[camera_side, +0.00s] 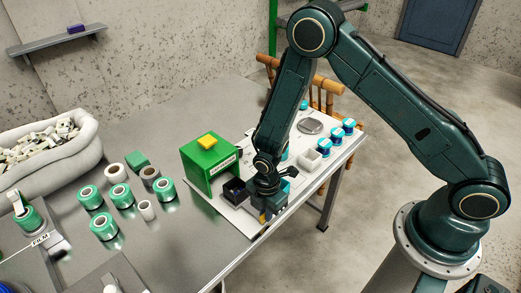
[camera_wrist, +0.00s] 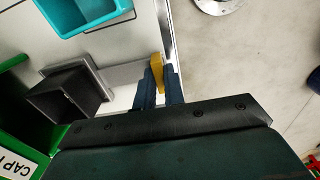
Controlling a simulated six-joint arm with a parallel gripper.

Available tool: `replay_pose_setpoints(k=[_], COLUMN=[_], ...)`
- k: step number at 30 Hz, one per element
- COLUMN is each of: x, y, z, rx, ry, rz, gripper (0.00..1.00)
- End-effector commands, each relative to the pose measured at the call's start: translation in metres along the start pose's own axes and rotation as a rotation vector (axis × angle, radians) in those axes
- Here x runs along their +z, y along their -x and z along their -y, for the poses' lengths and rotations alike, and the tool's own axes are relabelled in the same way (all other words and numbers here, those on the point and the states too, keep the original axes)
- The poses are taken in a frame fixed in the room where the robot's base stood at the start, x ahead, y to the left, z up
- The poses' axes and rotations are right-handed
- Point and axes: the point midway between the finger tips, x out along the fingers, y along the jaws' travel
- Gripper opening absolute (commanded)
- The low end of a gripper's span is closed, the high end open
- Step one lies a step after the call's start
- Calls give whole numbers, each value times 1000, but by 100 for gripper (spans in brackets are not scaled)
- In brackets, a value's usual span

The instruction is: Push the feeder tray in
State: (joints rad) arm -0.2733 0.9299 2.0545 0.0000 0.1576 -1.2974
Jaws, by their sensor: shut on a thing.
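The feeder is a green box (camera_side: 197,170) with a white label and a yellow block (camera_side: 207,142) on top. Its green edge and "CAP" label show at the left of the wrist view (camera_wrist: 14,163). The feeder tray stands out in front of it: a black open box (camera_wrist: 62,98) on a grey plate, with a grey strip (camera_wrist: 122,74) running to a yellow grip (camera_wrist: 157,64). The black box also shows in the side view (camera_side: 235,190). My gripper (camera_wrist: 157,78) is shut on the yellow grip, near the table's edge. The side view partly hides this contact.
A turquoise bin (camera_wrist: 84,12) lies beyond the tray. Several green spools (camera_side: 104,227) stand on the left. The table's front edge (camera_side: 270,243) is close to my gripper.

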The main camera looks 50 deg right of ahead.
Motion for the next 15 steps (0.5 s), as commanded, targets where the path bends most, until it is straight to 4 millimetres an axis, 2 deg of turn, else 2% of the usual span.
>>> replay_pose_setpoints(k=[6, 15], x=[0, -1], y=[-1, -1], z=[-31, -67], rx=[2, 2], ry=[-1, 1], rz=[-1, -1], gripper=[0, 0])
